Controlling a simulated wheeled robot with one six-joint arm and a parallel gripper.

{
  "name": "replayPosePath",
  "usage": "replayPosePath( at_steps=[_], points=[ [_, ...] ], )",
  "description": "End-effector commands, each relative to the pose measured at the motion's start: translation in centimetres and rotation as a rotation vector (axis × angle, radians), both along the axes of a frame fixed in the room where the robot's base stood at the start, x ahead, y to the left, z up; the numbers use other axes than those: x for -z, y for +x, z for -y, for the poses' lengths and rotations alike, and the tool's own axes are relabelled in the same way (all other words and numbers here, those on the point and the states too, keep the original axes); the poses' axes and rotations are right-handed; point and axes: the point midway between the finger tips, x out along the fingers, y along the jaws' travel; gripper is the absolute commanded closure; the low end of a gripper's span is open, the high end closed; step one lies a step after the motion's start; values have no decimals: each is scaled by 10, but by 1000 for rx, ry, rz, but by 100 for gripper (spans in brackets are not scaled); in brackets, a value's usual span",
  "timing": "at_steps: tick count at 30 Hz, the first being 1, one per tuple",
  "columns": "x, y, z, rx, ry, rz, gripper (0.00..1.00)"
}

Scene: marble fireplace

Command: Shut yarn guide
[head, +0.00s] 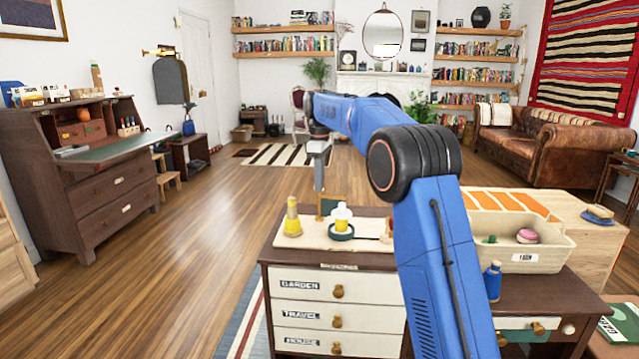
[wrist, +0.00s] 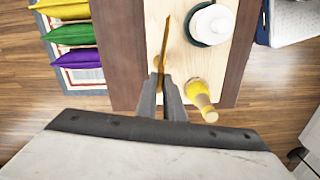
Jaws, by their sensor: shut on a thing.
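A thin upright panel, dark green with a brown edge (head: 328,205), stands on the pale board (head: 312,233) on top of the drawer cabinet. It looks like the yarn guide's raised leaf, though no label on it is readable. In the wrist view its thin brown edge (wrist: 166,38) runs away from my fingertips. My gripper (head: 319,188) points down from above, and in the wrist view (wrist: 160,82) its fingers are shut on the panel's near end. My arm hides part of the cabinet top.
A yellow cone-shaped spool (head: 292,220) stands left of the panel, close beside my fingers in the wrist view (wrist: 201,99). A white-and-yellow item (head: 342,215) sits on a dark green dish. A cream bin (head: 524,256) labelled YARN stands to the right.

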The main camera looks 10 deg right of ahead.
Motion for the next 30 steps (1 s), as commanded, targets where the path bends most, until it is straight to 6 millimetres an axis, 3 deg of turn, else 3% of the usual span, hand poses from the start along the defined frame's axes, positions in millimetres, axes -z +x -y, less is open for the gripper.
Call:
replayPosePath(
  at_steps=[17,30],
  points=[
    [-1,0,0,24,0,2,100],
    [-1,1,0,306,1,3,100]
  ],
)
